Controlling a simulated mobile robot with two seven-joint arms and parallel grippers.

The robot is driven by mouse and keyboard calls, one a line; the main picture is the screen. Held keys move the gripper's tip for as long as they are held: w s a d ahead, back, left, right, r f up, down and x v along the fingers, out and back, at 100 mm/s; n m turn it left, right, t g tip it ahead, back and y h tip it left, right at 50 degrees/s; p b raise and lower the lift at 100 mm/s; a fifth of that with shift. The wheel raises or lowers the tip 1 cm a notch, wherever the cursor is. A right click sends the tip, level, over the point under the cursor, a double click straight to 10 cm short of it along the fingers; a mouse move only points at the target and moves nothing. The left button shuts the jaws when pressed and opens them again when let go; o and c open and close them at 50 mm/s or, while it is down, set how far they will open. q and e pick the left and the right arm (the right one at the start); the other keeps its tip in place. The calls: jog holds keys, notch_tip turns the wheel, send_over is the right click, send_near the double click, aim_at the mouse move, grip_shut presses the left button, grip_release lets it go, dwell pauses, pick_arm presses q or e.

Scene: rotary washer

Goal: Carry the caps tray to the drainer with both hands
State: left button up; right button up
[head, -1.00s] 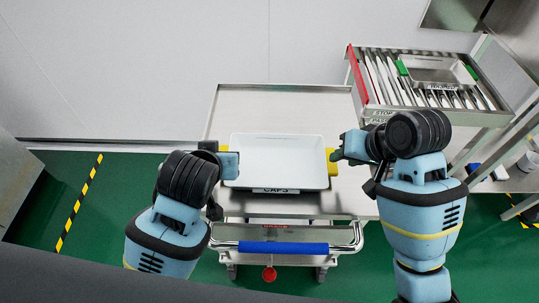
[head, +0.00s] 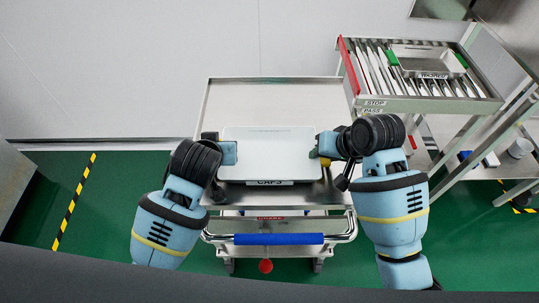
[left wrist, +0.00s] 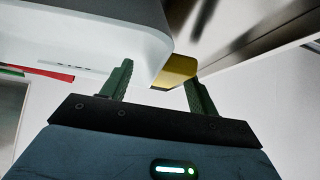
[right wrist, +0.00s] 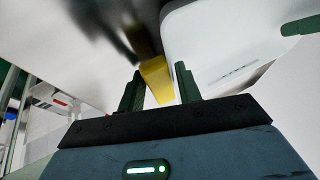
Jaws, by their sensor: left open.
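The white caps tray (head: 270,150), with a CAPS label on its front, sits on the steel cart. A yellow handle sticks out at each end. My left gripper (head: 228,153) is at the tray's left end; in the left wrist view, its open fingers (left wrist: 158,85) stand either side of the yellow handle (left wrist: 176,70). My right gripper (head: 322,150) is at the right end; in the right wrist view, its fingers (right wrist: 160,80) are close around the other yellow handle (right wrist: 156,78). I cannot tell whether they grip it. No drainer is clearly identifiable.
The steel cart (head: 225,105) has a blue push bar (head: 279,239) at its front. At the right stands a roller rack (head: 430,104) with a red edge and a STOP label, holding a steel tray (head: 428,62) with green handles. A wall closes off the back.

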pick_arm(q)
jog(key=shift+w+f, duration=0.15)
jog(key=shift+w, duration=0.05)
pick_arm(e)
jog(key=shift+w+a+f, duration=0.1)
jog(key=shift+f, duration=0.15)
pick_arm(q)
jog(key=shift+c, duration=0.4)
pick_arm(e)
jog(key=shift+c, duration=0.4)
